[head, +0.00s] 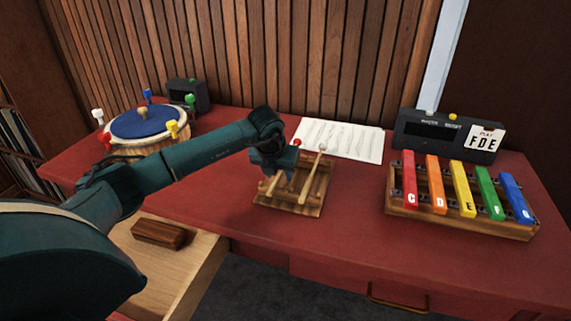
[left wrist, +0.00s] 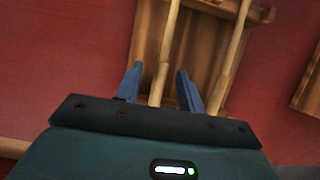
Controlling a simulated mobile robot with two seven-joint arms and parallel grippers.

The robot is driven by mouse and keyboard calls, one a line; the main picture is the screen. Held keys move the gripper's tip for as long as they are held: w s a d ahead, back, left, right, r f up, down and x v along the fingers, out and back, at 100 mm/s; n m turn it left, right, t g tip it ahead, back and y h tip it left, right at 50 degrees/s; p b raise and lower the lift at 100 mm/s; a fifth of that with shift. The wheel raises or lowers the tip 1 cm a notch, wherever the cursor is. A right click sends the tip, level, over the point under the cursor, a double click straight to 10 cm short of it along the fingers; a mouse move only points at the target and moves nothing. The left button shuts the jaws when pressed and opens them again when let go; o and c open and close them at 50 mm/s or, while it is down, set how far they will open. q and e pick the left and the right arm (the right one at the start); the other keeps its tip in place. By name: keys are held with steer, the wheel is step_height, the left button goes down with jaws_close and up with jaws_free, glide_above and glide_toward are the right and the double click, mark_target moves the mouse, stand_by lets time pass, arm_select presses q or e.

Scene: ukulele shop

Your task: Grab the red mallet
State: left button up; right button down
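The red mallet shows its red head (head: 297,142) in the head view, just right of my left gripper. It lies on a small wooden rack (head: 316,209) beside a second mallet with a pale head (head: 322,148). My left gripper (head: 272,176) is over the left side of the rack and hides part of the red mallet's handle. In the left wrist view, the left gripper's fingers (left wrist: 160,70) are apart, with a wooden handle (left wrist: 161,88) between them and gaps on both sides. That handle appears to be the red mallet's; its head is outside this view. My right gripper is not in view.
A xylophone (head: 460,221) with coloured bars stands right of the rack, before a dark device (head: 420,133). A paper sheet (head: 345,140) lies behind. A blue-topped drum (head: 145,123) with coloured pegs is at the left. An open drawer (head: 160,268) holds a brown block (head: 158,233).

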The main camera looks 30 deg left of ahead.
arm_select(q)
jaws_close()
steer(key=shift+r, duration=0.1)
stand_by(0.3)
